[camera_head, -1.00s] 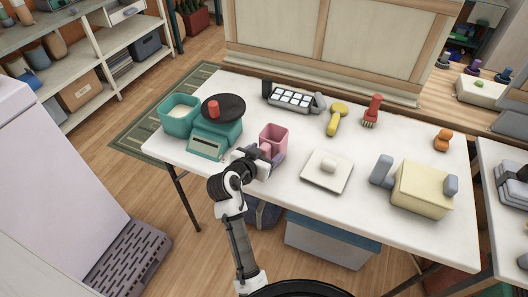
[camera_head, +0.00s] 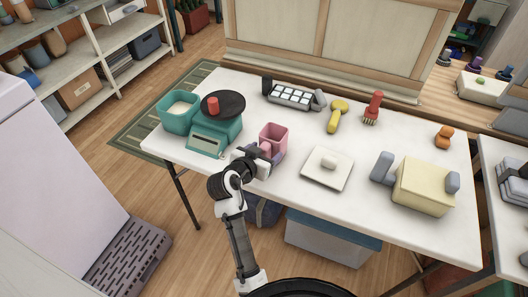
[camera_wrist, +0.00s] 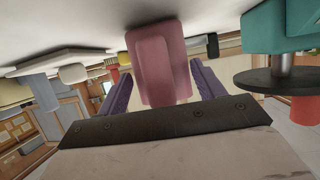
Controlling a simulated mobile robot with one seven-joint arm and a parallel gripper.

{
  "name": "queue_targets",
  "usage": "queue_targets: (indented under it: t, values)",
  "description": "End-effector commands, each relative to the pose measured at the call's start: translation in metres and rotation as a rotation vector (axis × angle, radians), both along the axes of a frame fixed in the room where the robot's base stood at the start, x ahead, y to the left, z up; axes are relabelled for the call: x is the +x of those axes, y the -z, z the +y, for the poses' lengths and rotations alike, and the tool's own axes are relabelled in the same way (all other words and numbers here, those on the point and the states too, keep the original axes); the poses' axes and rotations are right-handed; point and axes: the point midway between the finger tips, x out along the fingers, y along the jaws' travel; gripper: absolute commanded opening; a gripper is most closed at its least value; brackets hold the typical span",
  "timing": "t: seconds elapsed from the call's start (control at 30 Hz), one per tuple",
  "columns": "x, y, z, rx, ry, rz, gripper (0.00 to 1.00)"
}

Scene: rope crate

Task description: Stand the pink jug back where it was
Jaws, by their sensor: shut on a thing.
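The pink jug (camera_head: 273,135) is upright, with its open top facing up, near the front edge of the white table (camera_head: 300,202). My gripper (camera_head: 264,153) reaches in from the front and is shut on the jug's near side. In the wrist view, which is upside down, the jug (camera_wrist: 165,60) sits between the two purple fingers of my gripper (camera_wrist: 157,85), its handle side towards the camera. The jug's lower part is partly hidden by my gripper in the head view. I cannot tell whether its base touches the table.
A teal scale (camera_head: 210,140) with a dark round plate (camera_head: 232,103) stands close to the left. A teal tub (camera_head: 178,117) is beyond it. A white block with a knob (camera_head: 327,172) lies to the right. A button panel (camera_head: 290,97) is behind.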

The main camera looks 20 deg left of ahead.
Motion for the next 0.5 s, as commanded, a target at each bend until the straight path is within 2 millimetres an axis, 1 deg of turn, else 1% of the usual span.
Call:
queue_targets:
  t: [0.2, 0.23, 0.4, 0.43, 0.5]
  values:
    - [0.0001, 0.0035, 0.0, 0.0, 0.0, -0.001, 0.36]
    - [0.0001, 0.0034, 0.0, 0.0, 0.0, -0.001, 0.69]
    - [0.0001, 0.0029, 0.0, 0.0, 0.0, -0.001, 0.91]
    - [0.0001, 0.003, 0.0, 0.0, 0.0, -0.001, 0.93]
    - [0.0001, 0.003, 0.0, 0.0, 0.0, -0.001, 0.93]
